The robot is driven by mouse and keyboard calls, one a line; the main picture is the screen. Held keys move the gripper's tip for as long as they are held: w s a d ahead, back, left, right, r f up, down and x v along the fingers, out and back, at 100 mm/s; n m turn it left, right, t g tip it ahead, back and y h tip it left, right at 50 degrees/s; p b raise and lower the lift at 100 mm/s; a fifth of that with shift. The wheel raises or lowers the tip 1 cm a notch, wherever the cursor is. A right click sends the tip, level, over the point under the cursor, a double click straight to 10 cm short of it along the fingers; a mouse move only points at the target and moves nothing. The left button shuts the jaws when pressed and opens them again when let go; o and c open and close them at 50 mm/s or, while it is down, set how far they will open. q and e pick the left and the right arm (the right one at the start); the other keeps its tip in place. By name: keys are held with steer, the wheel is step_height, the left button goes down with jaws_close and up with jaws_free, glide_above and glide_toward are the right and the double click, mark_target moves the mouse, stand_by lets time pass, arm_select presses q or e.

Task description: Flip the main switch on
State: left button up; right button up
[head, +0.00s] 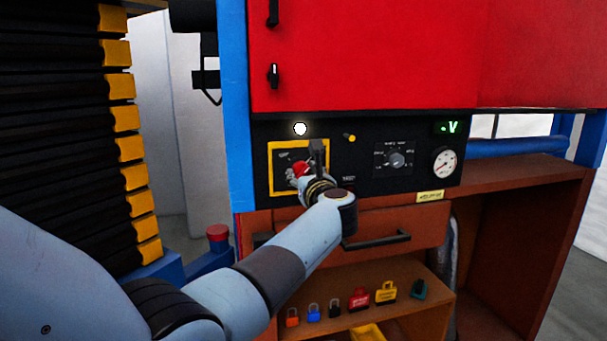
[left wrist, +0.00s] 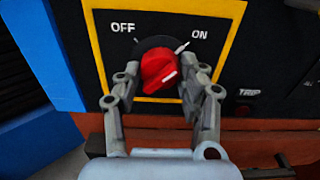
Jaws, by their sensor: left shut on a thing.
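The main switch is a red rotary knob (left wrist: 158,68) on a black plate with a yellow border (left wrist: 92,45), marked OFF at left and ON at right. A light tick shows by the ON mark. The knob looks turned at a slant; I cannot tell for certain which mark it points to. My left gripper (left wrist: 168,76) is shut on the knob, one finger on each side. In the head view the red knob (head: 301,168) is partly hidden by my left gripper (head: 304,178). My right gripper is in neither view.
A white lamp (head: 300,129) glows above the switch, and a display (head: 447,127) shows a green V. A gauge (head: 444,163) and a selector dial (head: 397,160) are to the right.

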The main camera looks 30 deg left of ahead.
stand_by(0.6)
arm_select(q)
steer(key=o, duration=0.9)
steer(key=shift+o, duration=1.4)
steer(key=v, duration=0.7)
steer(key=shift+d, duration=0.15)
steer(key=shift+s, duration=0.15)
